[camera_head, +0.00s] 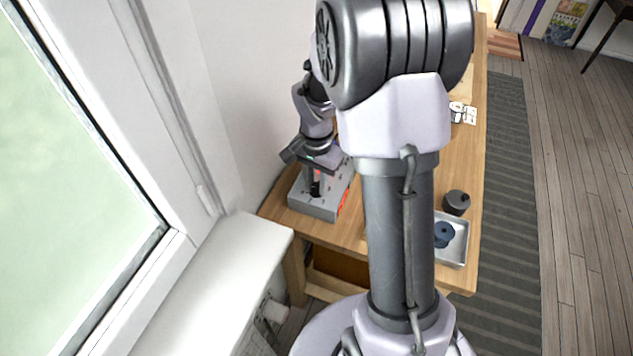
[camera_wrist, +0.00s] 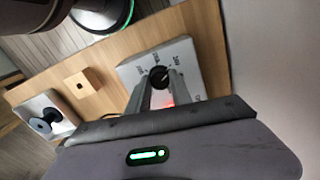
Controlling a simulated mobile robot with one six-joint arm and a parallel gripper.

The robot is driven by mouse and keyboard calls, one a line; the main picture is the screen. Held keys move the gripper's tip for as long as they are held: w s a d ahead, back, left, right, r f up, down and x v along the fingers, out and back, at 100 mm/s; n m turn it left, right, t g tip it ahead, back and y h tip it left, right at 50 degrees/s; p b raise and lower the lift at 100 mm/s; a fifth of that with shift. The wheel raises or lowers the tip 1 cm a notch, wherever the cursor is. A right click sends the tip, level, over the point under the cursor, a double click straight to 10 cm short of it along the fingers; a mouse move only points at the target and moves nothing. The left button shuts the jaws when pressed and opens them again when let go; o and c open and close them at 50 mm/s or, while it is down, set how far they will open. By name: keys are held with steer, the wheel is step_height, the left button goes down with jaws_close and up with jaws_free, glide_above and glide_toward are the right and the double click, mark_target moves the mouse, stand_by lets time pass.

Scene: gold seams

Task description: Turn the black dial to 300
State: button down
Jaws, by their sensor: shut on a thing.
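The black dial (camera_wrist: 159,75) sits on the top face of a light grey box (camera_wrist: 193,72) with printed marks around the dial. My gripper (camera_wrist: 159,86) has its two fingers closed on either side of the dial. A red lit display (camera_wrist: 165,100) shows partly between the fingers. In the head view the grey box (camera_head: 315,207) stands on the wooden table by the wall, with my gripper (camera_head: 315,175) over it. The red display (camera_head: 343,203) is on its side there, not readable.
A metal tray (camera_head: 456,250) with a dark blue spool (camera_head: 443,235) is at the table's near right end, a dark round pot (camera_head: 456,202) behind it. White cards (camera_head: 463,113) lie farther back. A wooden block (camera_wrist: 83,82) shows in the wrist view. A window and wall bound the left.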

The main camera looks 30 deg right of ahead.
mark_target(317, 186)
stand_by(0.4)
steer(key=c, duration=1.1)
jaws_free()
steer(key=shift+c, duration=0.2)
step_height(317, 186, up, 17)
steer(key=p, duration=0.6)
steer(key=shift+r, duration=0.2)
